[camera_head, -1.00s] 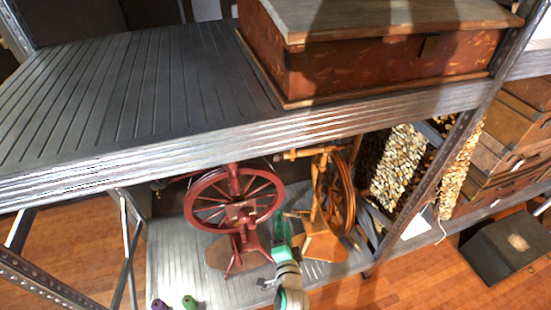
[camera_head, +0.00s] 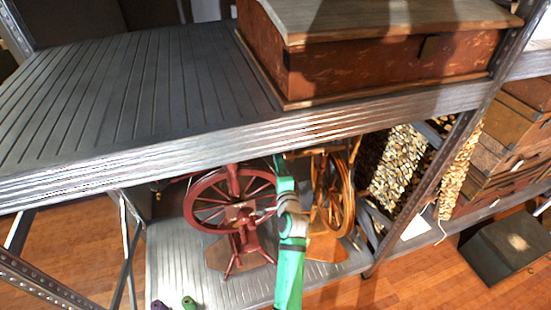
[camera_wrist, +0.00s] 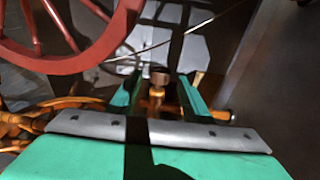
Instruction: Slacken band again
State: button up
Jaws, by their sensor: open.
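A dark red spinning wheel (camera_head: 225,205) stands on the lower shelf. An orange-brown spinning wheel (camera_head: 333,195) stands to its right, partly hidden by my green arm. In the wrist view, my gripper (camera_wrist: 158,90) is open. Its two green fingers stand on either side of a brown knob (camera_wrist: 158,76) on an orange wooden stem. I see gaps beside the knob and cannot tell whether a finger touches it. A thin line, perhaps the band, crosses behind the fingers. The red wheel's rim (camera_wrist: 75,62) is at upper left. My gripper is hard to make out in the head view.
The upper shelf (camera_head: 130,90) overhangs the wheels and carries a reddish wooden chest (camera_head: 390,70). A shelf post (camera_head: 430,180) and beaded strands (camera_head: 400,165) are on the right. Purple and green objects (camera_head: 188,302) sit at the lower shelf's front left.

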jog(key=shift+w+a+f, duration=0.1)
jog(key=shift+w+a, duration=0.1)
jog(key=shift+w, duration=0.85)
jog(key=shift+w+a+f, duration=0.1)
jog(key=shift+w+a, duration=0.1)
jog(key=shift+w, duration=0.85)
jog(key=c, duration=1.1)
